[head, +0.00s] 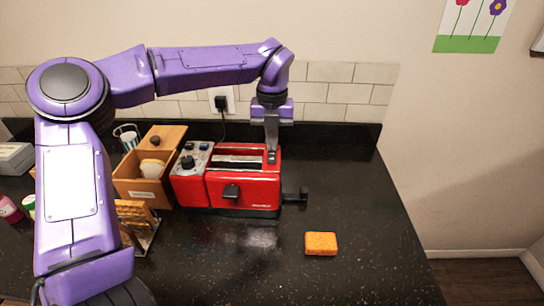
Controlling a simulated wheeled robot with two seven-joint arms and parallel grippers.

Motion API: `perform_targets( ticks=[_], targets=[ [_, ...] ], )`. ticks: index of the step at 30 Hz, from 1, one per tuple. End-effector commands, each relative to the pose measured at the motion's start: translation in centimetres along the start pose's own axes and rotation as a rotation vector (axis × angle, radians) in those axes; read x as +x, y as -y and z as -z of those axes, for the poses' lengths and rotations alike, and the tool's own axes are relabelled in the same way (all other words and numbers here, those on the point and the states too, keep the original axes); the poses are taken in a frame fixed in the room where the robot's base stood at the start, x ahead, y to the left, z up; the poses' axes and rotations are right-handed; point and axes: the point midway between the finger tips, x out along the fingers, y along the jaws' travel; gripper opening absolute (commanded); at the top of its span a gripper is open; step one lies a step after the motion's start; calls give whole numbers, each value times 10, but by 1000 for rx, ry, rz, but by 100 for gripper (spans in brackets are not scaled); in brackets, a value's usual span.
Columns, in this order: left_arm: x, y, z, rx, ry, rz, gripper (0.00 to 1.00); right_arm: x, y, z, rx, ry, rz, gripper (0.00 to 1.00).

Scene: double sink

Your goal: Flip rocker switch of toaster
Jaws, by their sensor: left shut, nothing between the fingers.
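The red toaster (258,193) stands on the black counter, with its slots on top and a black lever on its front. A control section (190,163) with a dark knob and small controls sits at its left end. A dark part sticks out at its lower right. I cannot make out which control is the rocker switch. My left gripper (272,157) points down at the top right end of the toaster, shut and empty. I cannot tell whether its tips touch the toaster. My right gripper does not show.
An orange sponge (321,243) lies to the right in front of the toaster. A wooden box (145,186) and a rack with bread-like slices (137,220) stand to the left. A plug with a cord (221,103) is in the wall behind. The counter's right side is clear.

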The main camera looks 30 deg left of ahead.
Motion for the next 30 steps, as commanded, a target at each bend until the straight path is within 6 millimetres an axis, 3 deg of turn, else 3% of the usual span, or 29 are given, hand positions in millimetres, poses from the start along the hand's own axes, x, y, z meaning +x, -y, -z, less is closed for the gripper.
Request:
perform_targets(
  ticks=[30],
  targets=[
    [16, 0, 0, 0, -1, 0, 0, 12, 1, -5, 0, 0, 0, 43]
  ],
)
